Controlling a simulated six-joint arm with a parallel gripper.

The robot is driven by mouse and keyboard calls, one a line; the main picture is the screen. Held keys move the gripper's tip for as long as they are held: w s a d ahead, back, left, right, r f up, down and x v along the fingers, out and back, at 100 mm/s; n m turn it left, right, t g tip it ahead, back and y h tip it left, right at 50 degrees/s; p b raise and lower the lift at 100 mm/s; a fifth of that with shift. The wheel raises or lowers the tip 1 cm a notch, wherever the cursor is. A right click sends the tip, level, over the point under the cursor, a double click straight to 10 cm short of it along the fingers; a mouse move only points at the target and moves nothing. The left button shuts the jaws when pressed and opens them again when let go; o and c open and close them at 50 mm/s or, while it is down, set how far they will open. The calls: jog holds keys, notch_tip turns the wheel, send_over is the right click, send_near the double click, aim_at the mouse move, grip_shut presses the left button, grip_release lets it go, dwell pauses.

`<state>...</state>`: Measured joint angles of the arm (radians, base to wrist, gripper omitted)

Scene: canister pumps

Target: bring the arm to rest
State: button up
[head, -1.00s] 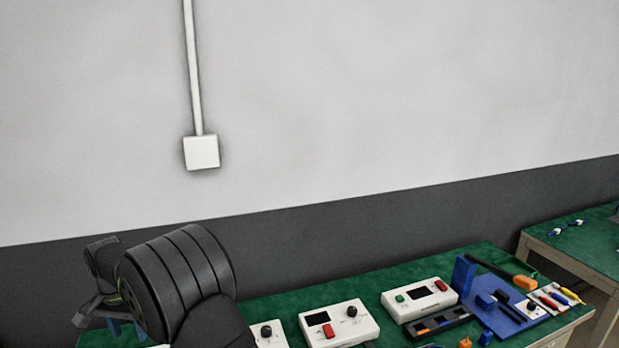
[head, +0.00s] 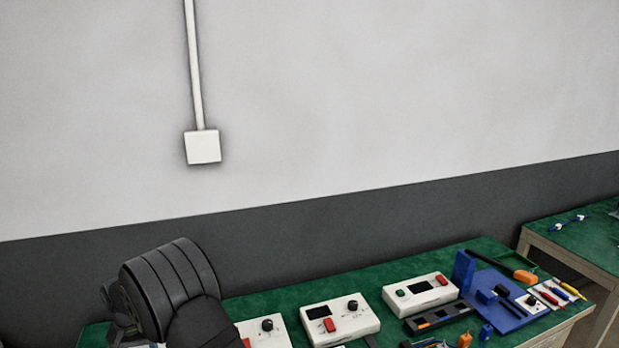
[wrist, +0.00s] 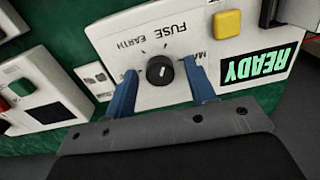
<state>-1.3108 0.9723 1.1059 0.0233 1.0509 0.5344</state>
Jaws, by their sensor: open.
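In the wrist view my gripper (wrist: 163,88) is open, its two blue fingers apart. Between the fingertips in the picture is a black knob (wrist: 160,71) on a white panel marked FUSE, EARTH and a partly hidden label. I cannot tell how far the fingers are from the panel. A yellow button (wrist: 227,22) and a lit green READY display (wrist: 258,66) are on the same panel, right of the fingers. In the head view my arm is at the lower left; its dark links hide the fingers.
White control boxes (head: 340,322) stand along the green bench (head: 290,296). A blue fixture (head: 463,272) and several hand tools (head: 553,297) are at its right end. A second bench (head: 590,240) stands at the far right. The air above the bench is clear.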

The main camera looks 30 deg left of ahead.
jog(key=n, duration=1.4)
dwell(0.4)
jog(key=o, duration=1.1)
jog(key=d+r+n+g+y, duration=0.2)
jog(key=r, duration=0.9)
jog(key=d+r+n+g+y, duration=0.1)
jog(key=d+r+n, duration=0.1)
jog(key=r, duration=0.9)
jog(key=x, duration=1)
jog(key=shift+s, duration=0.25)
